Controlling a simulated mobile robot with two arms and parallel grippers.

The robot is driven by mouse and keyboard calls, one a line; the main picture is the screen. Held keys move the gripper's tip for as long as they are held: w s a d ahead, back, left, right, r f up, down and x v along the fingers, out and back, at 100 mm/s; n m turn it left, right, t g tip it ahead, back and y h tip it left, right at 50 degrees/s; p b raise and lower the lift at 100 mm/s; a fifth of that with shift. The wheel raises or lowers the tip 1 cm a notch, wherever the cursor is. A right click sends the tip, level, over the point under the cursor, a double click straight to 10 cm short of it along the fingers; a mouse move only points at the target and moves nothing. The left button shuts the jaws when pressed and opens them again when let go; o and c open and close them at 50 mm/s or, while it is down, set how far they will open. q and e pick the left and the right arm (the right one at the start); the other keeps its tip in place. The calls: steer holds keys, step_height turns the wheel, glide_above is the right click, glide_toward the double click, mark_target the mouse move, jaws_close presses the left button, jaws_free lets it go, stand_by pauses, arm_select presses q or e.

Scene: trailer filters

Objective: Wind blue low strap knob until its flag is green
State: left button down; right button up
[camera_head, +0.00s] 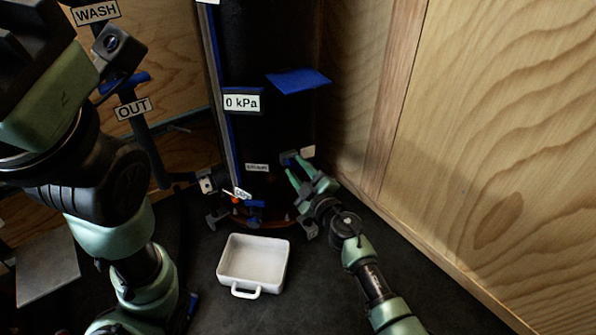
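The black filter cylinder (270,135) stands upright at the back. A small blue part (287,157), which may be the low strap knob, shows low on its right side. My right gripper (293,164) reaches up to it from the lower right. Its two green fingers are spread, with tips close to the blue part. I cannot tell whether they touch it. A small pale tab (308,152) shows just right of the fingertips. I cannot make out a green flag. My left arm fills the left side, and its fingers are not visible.
A "0 kPa" sign (242,102) and a blue plate (298,80) are higher on the cylinder. A white tray (231,267) sits on the dark floor. Pipes tagged WASH (96,12) and OUT (133,108) stand left. A wooden wall (480,130) bounds the right.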

jaws_close()
steer(key=shift+n, duration=0.3)
steer(key=shift+n, duration=2.6)
jaws_free()
